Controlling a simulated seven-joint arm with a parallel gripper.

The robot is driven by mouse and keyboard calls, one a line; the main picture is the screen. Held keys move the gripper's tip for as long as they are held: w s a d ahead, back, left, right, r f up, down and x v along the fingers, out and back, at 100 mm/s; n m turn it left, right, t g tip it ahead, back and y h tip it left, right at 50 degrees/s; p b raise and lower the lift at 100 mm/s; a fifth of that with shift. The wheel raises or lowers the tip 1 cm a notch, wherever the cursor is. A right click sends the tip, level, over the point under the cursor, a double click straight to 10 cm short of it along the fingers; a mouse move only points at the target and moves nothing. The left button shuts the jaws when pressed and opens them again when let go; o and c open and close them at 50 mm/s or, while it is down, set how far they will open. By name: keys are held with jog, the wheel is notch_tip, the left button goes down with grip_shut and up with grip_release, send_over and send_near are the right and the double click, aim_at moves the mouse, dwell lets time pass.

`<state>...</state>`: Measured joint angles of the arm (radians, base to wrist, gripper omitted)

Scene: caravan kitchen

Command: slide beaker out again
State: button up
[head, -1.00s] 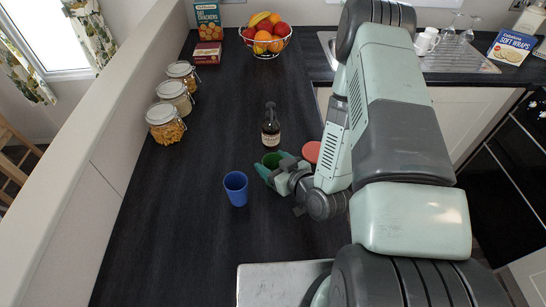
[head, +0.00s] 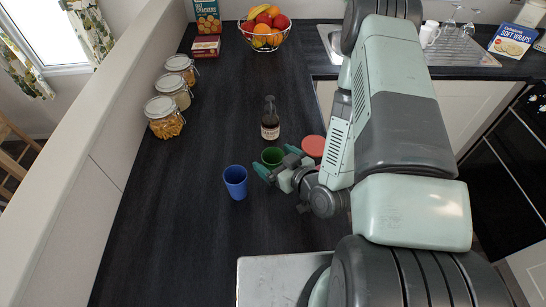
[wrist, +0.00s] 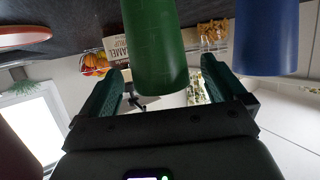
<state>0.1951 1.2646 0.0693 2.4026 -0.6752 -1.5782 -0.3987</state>
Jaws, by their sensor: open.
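In the wrist view, which is upside down, the green beaker (wrist: 160,50) hangs from the top, centred between the two fingers. My gripper (head: 276,162) is open, with one finger on either side of the near part of the green beaker. In the wrist view, a gap shows between the beaker and each finger of my gripper (wrist: 163,72). A blue beaker (head: 235,183) stands to the left of my gripper, clear of it.
The bottle (head: 270,120) stands close behind the green beaker. A red round-topped thing (head: 313,146) sits to the right, partly behind my arm. Several glass jars (head: 164,117) line the left edge. A metal plate (head: 280,284) lies in front.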

jog(key=v, duration=0.6)
dwell(0.4)
jog(key=w+d+r+n+g+h, duration=0.2)
jog(key=w+d+r+h, duration=0.2)
jog(key=w+r, duration=0.45)
jog(key=s+d+r+m+g+h, duration=0.1)
jog(key=d+r+h, duration=0.1)
jog(key=r, duration=0.5)
jog(key=s+d+r+m+h, duration=0.1)
jog(key=d+r+m+h, duration=0.1)
jog(key=r, duration=0.4)
jog(key=s+a+r+m+g, duration=0.1)
jog(key=s+r+m, duration=0.1)
jog(key=s+r, duration=0.5)
jog(key=s+a+r+m+g, duration=0.2)
jog(key=s+r, duration=0.6)
jog(key=s, duration=0.5)
jog(key=shift+s+a+m, duration=0.2)
jog(key=shift+s+m, duration=0.1)
jog(key=shift+m, duration=0.4)
